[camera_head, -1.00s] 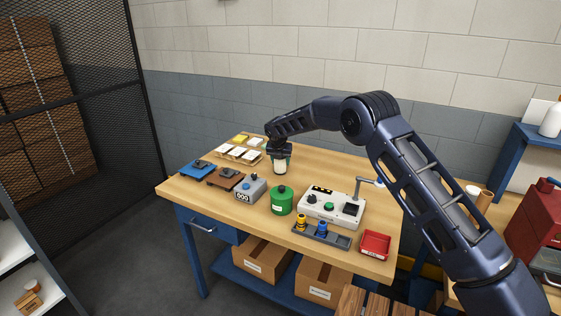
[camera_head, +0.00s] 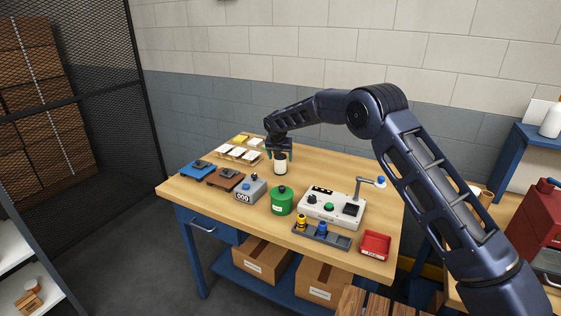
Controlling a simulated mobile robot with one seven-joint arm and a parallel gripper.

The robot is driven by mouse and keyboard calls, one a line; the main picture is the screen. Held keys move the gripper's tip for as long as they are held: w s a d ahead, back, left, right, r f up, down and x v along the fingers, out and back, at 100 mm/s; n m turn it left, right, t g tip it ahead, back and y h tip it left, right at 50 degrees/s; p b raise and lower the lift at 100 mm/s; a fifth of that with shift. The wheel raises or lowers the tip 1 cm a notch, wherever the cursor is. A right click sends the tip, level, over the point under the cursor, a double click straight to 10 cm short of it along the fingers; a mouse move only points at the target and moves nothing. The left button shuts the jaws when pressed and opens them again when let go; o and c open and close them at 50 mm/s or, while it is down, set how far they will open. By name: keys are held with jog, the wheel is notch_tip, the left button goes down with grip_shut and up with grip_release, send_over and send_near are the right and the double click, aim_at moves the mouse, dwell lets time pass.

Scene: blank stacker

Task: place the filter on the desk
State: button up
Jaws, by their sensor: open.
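The filter looks to be the small dark-topped cylinder with a pale label (camera_head: 280,164), standing upright on the wooden desk (camera_head: 330,165) behind the green canister. My gripper (camera_head: 279,152) is right above it, fingers pointing down and apart. The fingers are near the cylinder's top; I cannot tell whether they touch it. The gripper hides part of the top.
A green canister (camera_head: 282,201), a grey counter box (camera_head: 250,189), a white control unit (camera_head: 331,208) and a red tray (camera_head: 375,245) stand nearer the front. Blue (camera_head: 197,169) and brown (camera_head: 225,177) devices are at left. The back right desk is clear.

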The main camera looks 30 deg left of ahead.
jog(key=a+v, duration=0.1)
jog(key=v, duration=0.7)
jog(key=shift+s+d+r, duration=0.2)
jog(key=shift+d+r, duration=0.1)
jog(key=shift+d, duration=0.25)
